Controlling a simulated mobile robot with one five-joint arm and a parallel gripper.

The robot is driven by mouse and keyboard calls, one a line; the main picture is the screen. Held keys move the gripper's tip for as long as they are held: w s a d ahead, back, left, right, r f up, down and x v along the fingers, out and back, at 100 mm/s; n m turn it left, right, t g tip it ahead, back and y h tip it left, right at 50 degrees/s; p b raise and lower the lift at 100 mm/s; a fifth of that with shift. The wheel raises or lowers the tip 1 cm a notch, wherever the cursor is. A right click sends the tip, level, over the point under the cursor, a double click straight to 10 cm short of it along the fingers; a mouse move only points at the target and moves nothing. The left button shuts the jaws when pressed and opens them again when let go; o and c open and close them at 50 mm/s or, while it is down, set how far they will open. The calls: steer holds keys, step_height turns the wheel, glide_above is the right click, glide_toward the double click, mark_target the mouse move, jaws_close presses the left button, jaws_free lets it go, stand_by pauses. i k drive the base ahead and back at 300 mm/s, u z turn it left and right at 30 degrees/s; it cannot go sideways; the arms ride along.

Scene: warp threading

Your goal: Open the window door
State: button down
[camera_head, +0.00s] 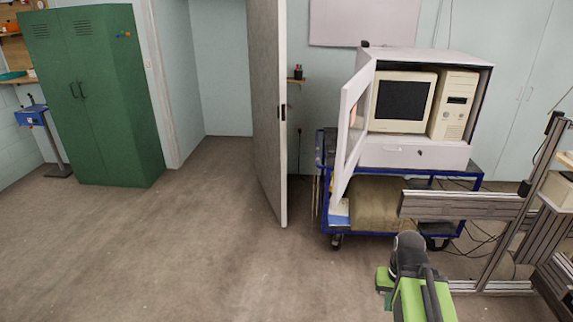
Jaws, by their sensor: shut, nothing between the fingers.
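The window door (352,125) is a white-framed door with a glass pane, hinged at the left front edge of a white computer cabinet (425,156). It stands swung outward, well away from the cabinet front, so the inside shows. My gripper (409,245) is at the bottom right, dark at the end of my green arm. It is low in front of the cabinet, apart from the door, below and to the right of it. It is shut and empty; its fingertips are hard to make out.
The cabinet stands on a blue wheeled cart (400,228) and holds a monitor (403,98) and a computer case (453,105). A metal-profile frame (470,205) stands close at right. A tall open room door (268,110) is left of the cart. The floor at left is clear.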

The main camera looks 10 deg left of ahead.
mark_target(353, 123)
steer(key=u, duration=1.65)
steer(key=i, duration=0.55)
steer(key=u, duration=0.9)
steer(key=k, duration=0.85)
steer(key=z, duration=0.1)
steer(key=i, duration=0.85)
steer(key=u, duration=0.1)
